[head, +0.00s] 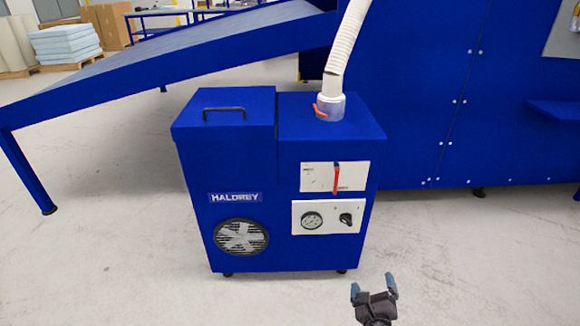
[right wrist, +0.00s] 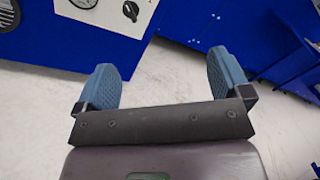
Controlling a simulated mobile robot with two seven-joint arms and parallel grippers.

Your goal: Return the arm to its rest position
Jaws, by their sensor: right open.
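My right gripper (head: 374,288) is at the bottom right of the head view, in front of the blue machine and low to its right. Its two blue-padded fingers are spread apart with nothing between them. The right wrist view also shows the open fingers (right wrist: 165,85) with bare floor between them. The blue HALDREY machine (head: 235,235) stands upright on the floor, apart from the gripper. Its front has a white panel with a red lever (head: 336,178) and a lower panel with a gauge (head: 312,220) and a black knob (head: 346,218). My left gripper is out of view.
A white hose (head: 344,45) rises from the machine's top, with an orange-red clamp at its collar. A blue sloping table (head: 150,70) stands behind to the left, and a large blue cabinet (head: 430,90) behind to the right. The grey floor (head: 480,270) around the gripper is clear.

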